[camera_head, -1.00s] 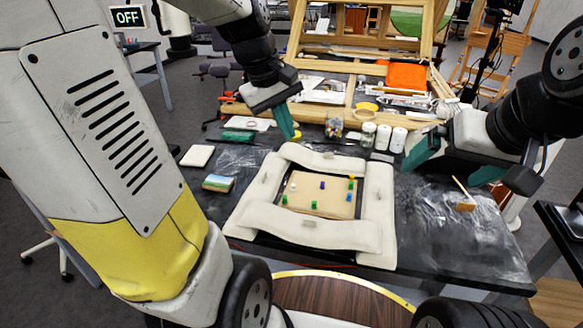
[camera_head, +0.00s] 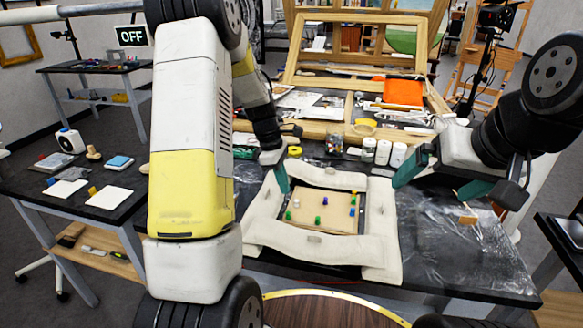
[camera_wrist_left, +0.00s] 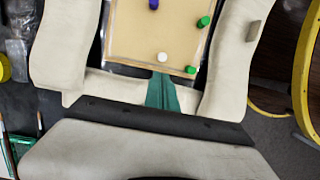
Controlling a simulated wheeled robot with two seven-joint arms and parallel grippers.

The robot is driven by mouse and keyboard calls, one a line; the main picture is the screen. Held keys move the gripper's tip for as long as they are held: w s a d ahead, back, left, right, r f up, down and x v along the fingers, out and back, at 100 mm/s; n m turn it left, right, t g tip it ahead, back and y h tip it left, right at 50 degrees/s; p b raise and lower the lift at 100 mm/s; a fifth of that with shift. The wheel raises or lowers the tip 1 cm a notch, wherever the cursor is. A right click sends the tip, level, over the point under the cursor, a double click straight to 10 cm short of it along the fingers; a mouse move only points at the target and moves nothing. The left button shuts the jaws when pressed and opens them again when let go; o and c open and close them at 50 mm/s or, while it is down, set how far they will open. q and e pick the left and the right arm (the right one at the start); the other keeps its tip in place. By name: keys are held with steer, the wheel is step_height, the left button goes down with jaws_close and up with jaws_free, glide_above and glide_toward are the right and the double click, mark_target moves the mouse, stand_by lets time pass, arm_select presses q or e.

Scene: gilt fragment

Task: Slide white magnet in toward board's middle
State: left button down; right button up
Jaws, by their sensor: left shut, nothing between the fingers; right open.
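The white magnet (camera_head: 295,203) is a small round peg near the left edge of the tan board (camera_head: 335,222). It also shows in the left wrist view (camera_wrist_left: 163,57), close to the board's edge. My left gripper (camera_head: 284,188) is shut and empty, its green fingertips pointing down at the board's left edge. In the left wrist view the fingertips (camera_wrist_left: 162,76) are just outward of the white magnet, very near it; I cannot tell whether they touch. My right gripper (camera_head: 432,185) is open and empty, right of the board.
Clear plastic film lies on the black table to the right.

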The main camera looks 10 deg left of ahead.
mark_target(309, 209)
arm_select(q)
steer(key=shift+x, duration=2.2)
steer(key=d, duration=0.6)
steer(key=shift+s, duration=0.15)
steer(key=shift+a+r, duration=0.1)
